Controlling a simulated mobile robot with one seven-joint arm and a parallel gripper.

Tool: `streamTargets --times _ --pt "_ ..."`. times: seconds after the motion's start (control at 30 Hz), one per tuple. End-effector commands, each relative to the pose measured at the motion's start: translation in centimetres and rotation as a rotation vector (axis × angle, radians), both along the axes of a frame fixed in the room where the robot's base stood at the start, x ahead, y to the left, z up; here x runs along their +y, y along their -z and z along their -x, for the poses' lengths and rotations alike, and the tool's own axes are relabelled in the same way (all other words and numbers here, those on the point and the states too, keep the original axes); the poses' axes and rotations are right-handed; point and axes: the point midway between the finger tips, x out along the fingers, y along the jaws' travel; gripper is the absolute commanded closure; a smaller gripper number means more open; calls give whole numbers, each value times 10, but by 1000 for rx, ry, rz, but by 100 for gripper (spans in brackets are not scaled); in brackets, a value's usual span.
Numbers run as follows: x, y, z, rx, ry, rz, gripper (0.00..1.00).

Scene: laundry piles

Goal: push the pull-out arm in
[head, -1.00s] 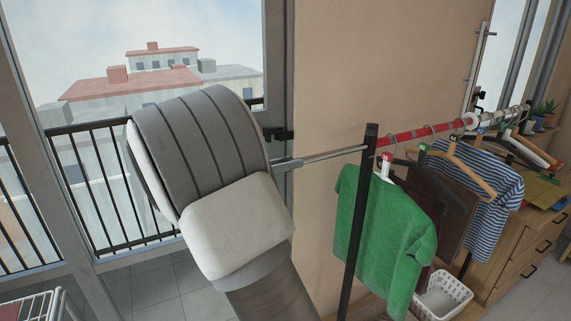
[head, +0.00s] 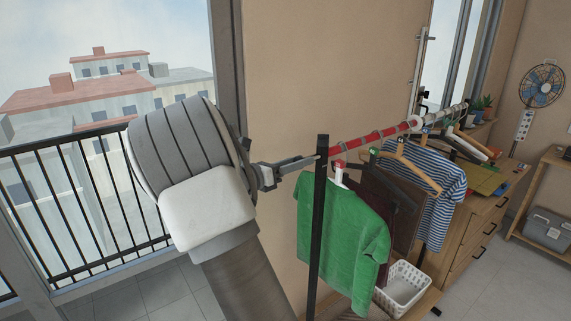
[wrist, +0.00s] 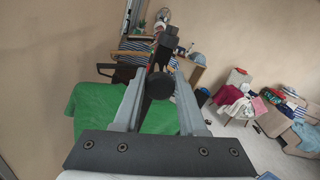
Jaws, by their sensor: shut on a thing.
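The clothes rack, with its black upright post (head: 318,235) and red top rail (head: 375,137), stands right of my gripper. My gripper (head: 314,159) reaches the top of this post from the left. In the wrist view, the round dark end of the pull-out arm (wrist: 160,86) sits between my two grey fingers (wrist: 160,80), which are shut on it. In the head view, little or none of the pull-out arm shows between my fingers and the post. A green shirt (head: 340,230) hangs just beyond the post.
Several hangers, a striped shirt (head: 440,180) and brown garments hang along the rail. A white basket (head: 402,288) sits below. A wooden dresser (head: 480,235) stands behind. The beige wall (head: 280,80) is close behind my gripper. A balcony railing (head: 90,210) is at left.

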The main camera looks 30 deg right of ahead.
Motion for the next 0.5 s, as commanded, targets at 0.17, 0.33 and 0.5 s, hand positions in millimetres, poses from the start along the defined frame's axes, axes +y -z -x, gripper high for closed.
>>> streamTargets --times 0.17,0.33,0.5 --pt "-4 0 0 -1 2 1 100" --pt "-3 0 0 -2 2 1 100" --pt "-3 0 0 -1 1 1 36"
